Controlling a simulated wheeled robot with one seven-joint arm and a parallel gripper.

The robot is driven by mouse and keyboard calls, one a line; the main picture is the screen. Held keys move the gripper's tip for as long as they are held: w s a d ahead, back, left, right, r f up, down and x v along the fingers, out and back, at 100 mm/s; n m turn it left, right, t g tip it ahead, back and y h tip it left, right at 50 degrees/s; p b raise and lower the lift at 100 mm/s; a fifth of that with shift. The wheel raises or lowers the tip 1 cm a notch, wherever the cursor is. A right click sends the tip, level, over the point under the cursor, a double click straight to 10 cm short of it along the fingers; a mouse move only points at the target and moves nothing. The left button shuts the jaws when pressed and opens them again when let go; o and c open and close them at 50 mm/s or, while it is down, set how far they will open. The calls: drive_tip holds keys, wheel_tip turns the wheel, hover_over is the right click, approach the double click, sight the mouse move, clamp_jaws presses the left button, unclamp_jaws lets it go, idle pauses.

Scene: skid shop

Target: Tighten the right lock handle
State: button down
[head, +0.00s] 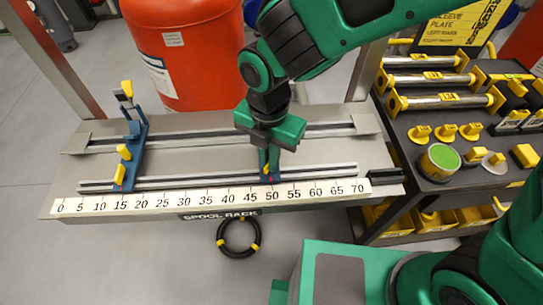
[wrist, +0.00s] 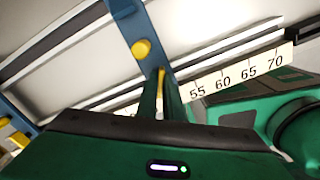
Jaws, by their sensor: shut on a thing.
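The spool rack (head: 210,150) is a grey bench with two rails and a front scale marked 0 to 70. My gripper (head: 268,160) points down over the right blue support (head: 274,167), near the 45–50 marks. In the wrist view, my fingers (wrist: 165,98) are shut on the yellow right lock handle (wrist: 162,80), beside the blue support (wrist: 130,28). A round yellow knob (wrist: 141,49) sits on that support. The handle is mostly hidden by my gripper in the head view. The left blue support (head: 131,160) stands near mark 15 with its own yellow handle (head: 119,175).
A red drum (head: 190,50) stands behind the rack. A dark cart (head: 440,185) with yellow-ended rollers (head: 440,101), knobs and a green-topped round part (head: 440,161) is at right. A black ring (head: 238,238) lies on the floor in front. The rack between the supports is clear.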

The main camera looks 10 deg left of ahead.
drive_tip(key=shift+w+a+n, duration=0.1)
drive_tip(key=shift+n, duration=1)
drive_tip(key=shift+n, duration=1.8)
drive_tip(key=shift+n, duration=0.3)
drive_tip(key=c, duration=1.9)
unclamp_jaws()
drive_tip(key=shift+r, duration=3.5)
